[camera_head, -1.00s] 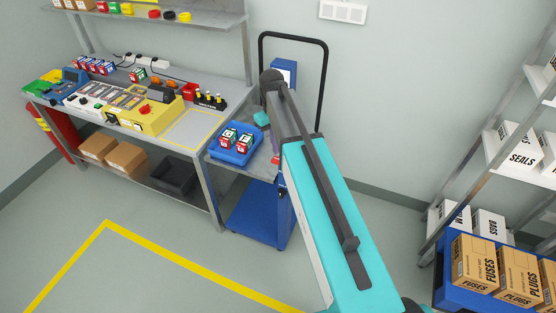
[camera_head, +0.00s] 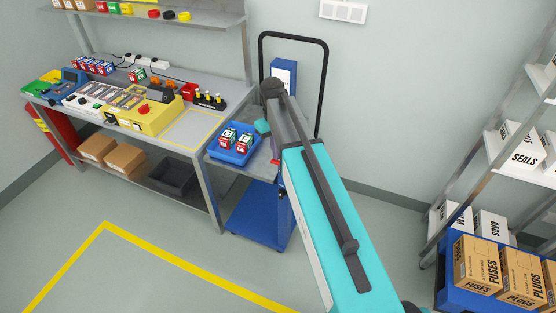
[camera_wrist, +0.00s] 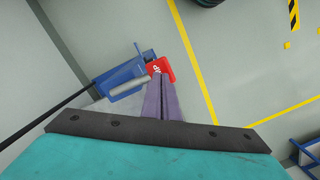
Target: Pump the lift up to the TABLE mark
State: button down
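The lift is a blue cart with a grey top (camera_head: 222,171), a blue base (camera_head: 256,216) and a tall black handle (camera_head: 323,70). A blue tray (camera_head: 232,155) with a few small boxes stands on its top. In the wrist view, a red pedal (camera_wrist: 163,66) with partly covered white lettering sits beside a blue part (camera_wrist: 122,72) and a grey cylinder (camera_wrist: 130,87). My gripper (camera_wrist: 160,79) has its purple fingers together with nothing seen between them. Their tips overlap the pedal's near edge; I cannot tell whether they touch it. The TABLE mark is not visible.
A workbench (camera_head: 205,110) with devices stands left of the lift. Yellow lines (camera_head: 180,262) mark open floor in front.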

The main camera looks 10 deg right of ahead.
jog(key=shift+f+b, duration=0.7)
jog(key=shift+f, duration=1.1)
jog(key=w, duration=0.2)
jog(key=w+a+r+p, duration=0.1)
jog(key=shift+r, duration=0.1)
notch_tip(320, 180, up, 14)
jog(key=w+p, duration=0.1)
jog(key=p, duration=0.1)
jog(key=shift+a, duration=0.25)
jog(key=shift+f, duration=0.2)
